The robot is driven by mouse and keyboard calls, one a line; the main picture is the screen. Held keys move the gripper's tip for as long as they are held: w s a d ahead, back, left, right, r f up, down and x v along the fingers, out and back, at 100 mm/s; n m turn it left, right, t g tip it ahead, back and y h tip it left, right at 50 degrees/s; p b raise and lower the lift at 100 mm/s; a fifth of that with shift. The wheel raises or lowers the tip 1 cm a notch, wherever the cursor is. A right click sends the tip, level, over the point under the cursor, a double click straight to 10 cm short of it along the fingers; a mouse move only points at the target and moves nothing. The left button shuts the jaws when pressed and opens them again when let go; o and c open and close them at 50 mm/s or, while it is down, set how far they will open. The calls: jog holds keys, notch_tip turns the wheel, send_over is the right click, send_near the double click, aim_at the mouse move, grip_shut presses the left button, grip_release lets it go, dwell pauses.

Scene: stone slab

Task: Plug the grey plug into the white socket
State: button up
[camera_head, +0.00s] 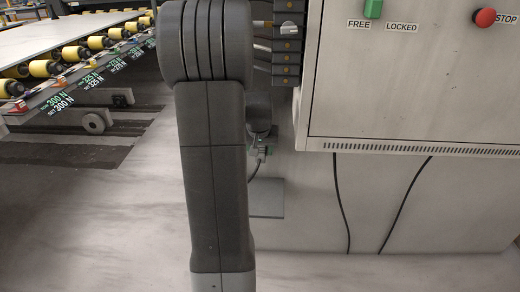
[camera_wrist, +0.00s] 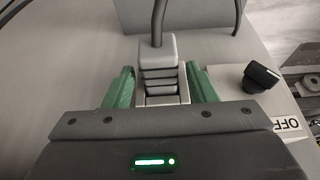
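The grey plug (camera_wrist: 157,52) is a ridged block in the wrist view, with a dark cable leaving its far end. My gripper (camera_wrist: 160,76) has a green finger along each side of it. The fingers appear to close on its sides, though the contact is not fully clear. A pale rim shows around the plug's near part, and I cannot tell whether it belongs to the plug or to a socket. In the head view my gripper (camera_head: 263,150) is small and partly hidden behind my arm, beside the cabinet. I cannot clearly make out the white socket in either view.
A black knob (camera_wrist: 262,77) by an OFF label is right of the fingers. A cabinet (camera_head: 420,90) with a green switch (camera_head: 373,9) and red stop button (camera_head: 484,17) fills the right. A roller conveyor (camera_head: 75,52) is at left. Two cables hang below the cabinet.

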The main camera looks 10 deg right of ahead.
jog(key=shift+o, duration=0.2)
jog(key=shift+s, duration=0.1)
jog(key=s+a+b, duration=0.1)
jog(key=s+a, duration=0.1)
jog(key=s, duration=0.7)
jog(key=shift+s+a+b, duration=0.25)
jog(key=shift+a+b, duration=0.1)
jog(key=shift+a, duration=0.05)
dwell(0.4)
jog(key=p+v, duration=0.3)
jog(key=v, duration=1)
jog(key=shift+r+p, duration=0.3)
jog(key=shift+r, duration=0.05)
jog(key=shift+s, duration=0.1)
jog(key=w+b+x, duration=0.2)
jog(key=b+x, duration=0.1)
jog(key=x, duration=1.1)
jog(key=shift+d, duration=0.3)
jog(key=shift+w, duration=0.1)
